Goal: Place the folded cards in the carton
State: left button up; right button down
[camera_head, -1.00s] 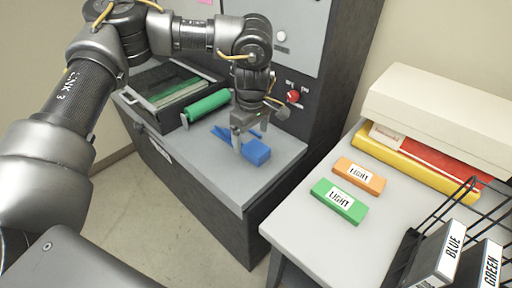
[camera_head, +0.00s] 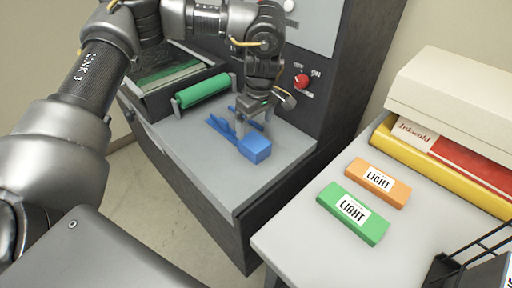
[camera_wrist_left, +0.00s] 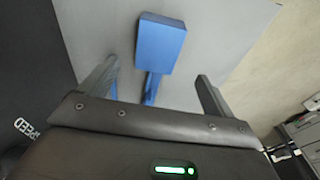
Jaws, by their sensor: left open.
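No folded cards and no carton can be made out for sure. A blue block-ended piece with thin prongs (camera_head: 255,150) lies on the grey top of the dark machine (camera_head: 190,150). It also shows in the left wrist view (camera_wrist_left: 160,42), its narrow stem running back between the fingers. My left gripper (camera_head: 254,126) is open just above the prongs, behind the block. In the left wrist view the fingers (camera_wrist_left: 156,76) are apart, with nothing clearly gripped. My right gripper is not in view.
A green roller (camera_head: 205,90) and a red knob (camera_head: 302,81) are on the machine. On the grey side table (camera_head: 285,235) lie an orange block (camera_head: 376,182) and a green block (camera_head: 352,212), both labelled LIGHT. Yellow and red packs lie under a cream cover (camera_head: 455,95). A black wire rack stands front right.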

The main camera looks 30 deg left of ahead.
aim_at(255, 142)
pick_arm(q)
jog(key=f, duration=0.4)
jog(key=shift+w+a+f+p, duration=0.15)
jog(key=shift+a+f+p, duration=0.15)
jog(key=shift+f, duration=0.05)
jog(key=shift+d+f+p, duration=0.1)
jog(key=shift+f+p, duration=0.2)
jog(key=shift+p, duration=0.05)
notch_tip(255, 142, down, 4)
jog(key=shift+w+r+p, duration=0.1)
jog(key=shift+w+p, duration=0.05)
jog(key=shift+p, duration=0.55)
jog(key=shift+f, duration=0.4)
jog(key=shift+f, duration=0.2)
jog(key=shift+c, duration=0.4)
jog(key=c, duration=1.2)
jog(key=shift+c, duration=0.2)
